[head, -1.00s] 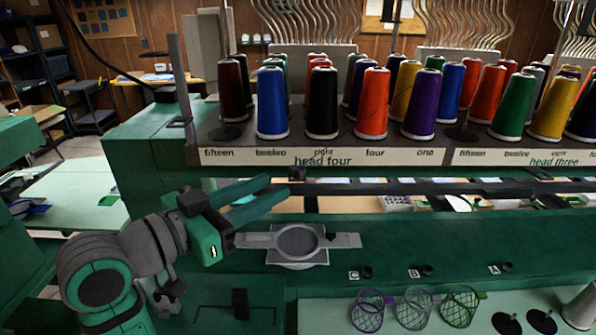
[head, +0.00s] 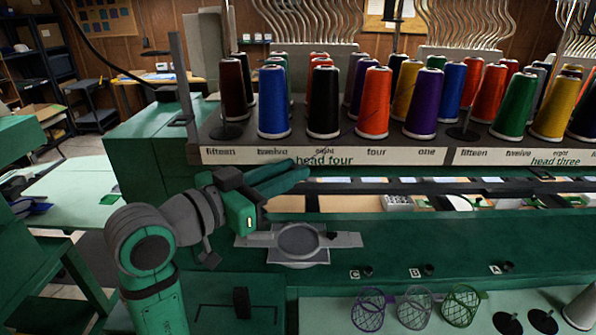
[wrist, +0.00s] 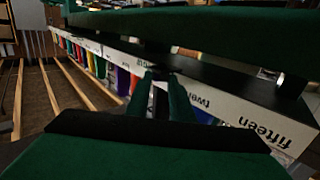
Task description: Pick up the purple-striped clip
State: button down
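My gripper (head: 298,168) reaches over the green machine, just below the white label strip of head four. Its two green fingers stand apart in the wrist view (wrist: 162,80). A small dark thing (wrist: 160,76) shows between or just beyond the fingertips there. No purple stripes can be made out on it, so I cannot tell whether it is the purple-striped clip or whether the fingers touch it. In the head view the fingers cover that spot.
Thread cones stand on the rack (head: 230,157) above the gripper. A grey hoop (head: 300,258) lies below it. Purple (head: 368,312), grey (head: 414,310) and green (head: 461,308) mesh baskets stand at the front. A dark rail (head: 440,187) runs to the right.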

jog(key=shift+r, duration=0.15)
jog(key=s+r, duration=1.2)
jog(key=s, duration=0.2)
jog(key=shift+a+r, duration=0.2)
jog(key=shift+r, duration=0.15)
dwell(0.4)
